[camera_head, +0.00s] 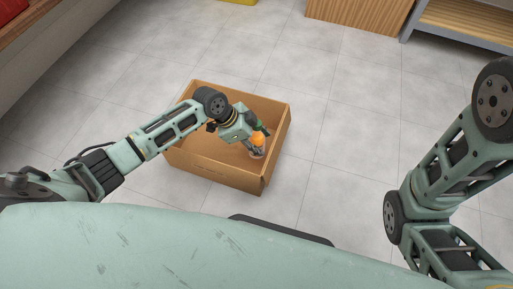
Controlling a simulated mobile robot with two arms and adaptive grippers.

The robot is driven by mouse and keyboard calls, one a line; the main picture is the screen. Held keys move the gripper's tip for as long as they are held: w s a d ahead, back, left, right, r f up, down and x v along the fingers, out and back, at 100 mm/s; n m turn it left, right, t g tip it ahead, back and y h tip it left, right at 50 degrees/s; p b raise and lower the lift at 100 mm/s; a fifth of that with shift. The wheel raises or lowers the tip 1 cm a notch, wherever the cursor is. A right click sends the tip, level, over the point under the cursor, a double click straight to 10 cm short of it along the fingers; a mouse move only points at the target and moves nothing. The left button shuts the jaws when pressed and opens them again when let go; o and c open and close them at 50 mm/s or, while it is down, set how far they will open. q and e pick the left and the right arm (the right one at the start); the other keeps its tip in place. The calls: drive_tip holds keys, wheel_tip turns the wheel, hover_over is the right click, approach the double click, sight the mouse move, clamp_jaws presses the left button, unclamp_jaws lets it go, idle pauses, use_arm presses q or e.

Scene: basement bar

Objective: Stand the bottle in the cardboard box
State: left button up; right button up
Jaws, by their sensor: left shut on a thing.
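The open cardboard box (218,173) stands on the floor in front of my body. My left arm reaches over its left wall, and my left gripper (258,139) is over the right part of its interior. The left gripper is shut on the bottle (258,138), a small thing with an orange part between the fingers and a paler part below. The fingers hide much of the bottle. It looks roughly upright inside the box's outline; I cannot tell whether its base touches the box floor. My right gripper is outside the picture; only right arm links show.
Grey tiled floor (345,150) lies clear around the box. A wooden slatted unit (360,14) and a shelf with a metal frame (465,20) stand at the back right. A yellow thing (240,1) is at the top edge.

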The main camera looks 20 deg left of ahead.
use_arm(q)
wheel_tip(320, 180, down, 3)
drive_tip(key=shift+r+b, duration=0.1)
drive_tip(key=shift+b, duration=0.7)
drive_tip(key=o, duration=1.5)
